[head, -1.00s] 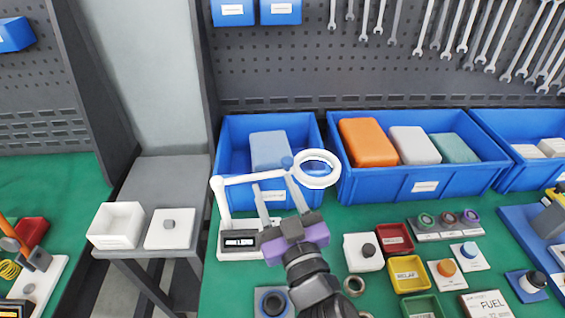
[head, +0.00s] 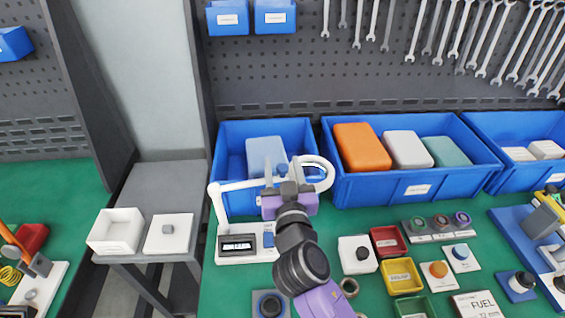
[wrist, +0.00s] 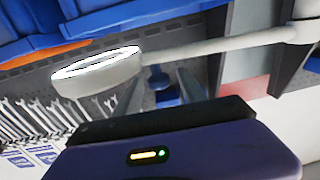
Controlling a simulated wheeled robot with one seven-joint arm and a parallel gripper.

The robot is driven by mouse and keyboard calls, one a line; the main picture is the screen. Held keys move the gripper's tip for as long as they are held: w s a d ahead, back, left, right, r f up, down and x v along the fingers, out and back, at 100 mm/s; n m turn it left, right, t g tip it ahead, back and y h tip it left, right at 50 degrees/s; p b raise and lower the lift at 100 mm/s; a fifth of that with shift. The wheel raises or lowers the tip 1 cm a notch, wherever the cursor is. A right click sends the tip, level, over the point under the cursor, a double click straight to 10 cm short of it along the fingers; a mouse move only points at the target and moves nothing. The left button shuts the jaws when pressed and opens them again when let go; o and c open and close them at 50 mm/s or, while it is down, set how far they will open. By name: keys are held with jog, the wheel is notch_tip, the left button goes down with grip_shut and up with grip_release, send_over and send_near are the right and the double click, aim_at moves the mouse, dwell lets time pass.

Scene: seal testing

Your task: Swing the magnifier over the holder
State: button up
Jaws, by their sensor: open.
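The magnifier has a white ring (head: 325,170) on a white swing arm (head: 238,187), which comes from an upright post at the left. Its ring also shows at upper left in the wrist view (wrist: 95,68). A blue knob (wrist: 160,78) hangs by the arm near the ring. My gripper (head: 281,172) is open at the knob, its fingers on either side of it; in the wrist view the knob lies between the fingers (wrist: 157,92). Contact cannot be told. A white base with a dark display (head: 237,246) sits below the arm. I cannot tell which part is the holder.
Blue bins (head: 408,189) line the back of the green bench, close behind the ring. To the right are a white block with a dark knob (head: 348,262), a red tray (head: 390,252) and a yellow tray (head: 404,286). A grey side table (head: 172,180) stands left.

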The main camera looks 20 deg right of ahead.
jog(key=shift+w+d, duration=0.1)
jog(key=shift+w, duration=0.1)
jog(key=shift+c, duration=0.3)
grip_shut()
dwell(1.1)
